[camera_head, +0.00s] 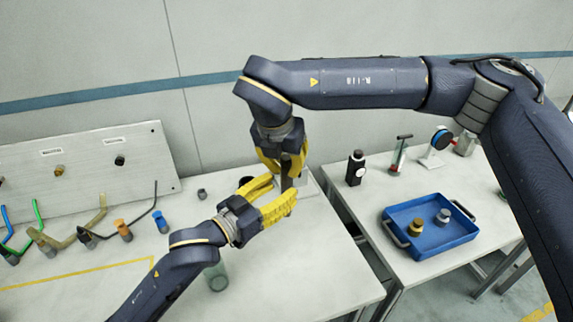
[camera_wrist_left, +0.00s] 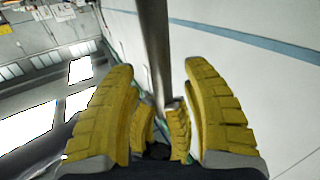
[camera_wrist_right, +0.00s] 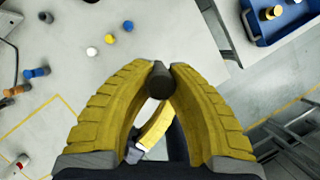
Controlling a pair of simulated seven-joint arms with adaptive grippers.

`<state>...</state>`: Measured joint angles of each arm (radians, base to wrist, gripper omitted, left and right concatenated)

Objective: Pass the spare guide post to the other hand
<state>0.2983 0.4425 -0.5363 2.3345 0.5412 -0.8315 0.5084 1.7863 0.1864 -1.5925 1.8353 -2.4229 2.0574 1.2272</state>
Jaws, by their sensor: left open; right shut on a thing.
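The spare guide post is a dark grey rod (camera_head: 287,171) held roughly upright in the air above the left table. My right gripper (camera_head: 285,166) comes down from above and is shut on it; in the right wrist view the post's round end (camera_wrist_right: 159,80) shows between the fingertips. My left gripper (camera_head: 280,194) is open and reaches in from the lower left, its fingers to either side of the post's lower part. In the left wrist view the post (camera_wrist_left: 155,45) stands between the open yellow fingers, with gaps to both. Whether either left finger touches it is hidden in the head view.
The left table carries a grey panel (camera_head: 80,178), coloured bent tubes with plugs, and a glass-like cylinder (camera_head: 216,276) under my left arm. The right table holds a blue tray (camera_head: 405,221) with two knobs, a black device (camera_head: 355,168) and several tools. A gap separates the tables.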

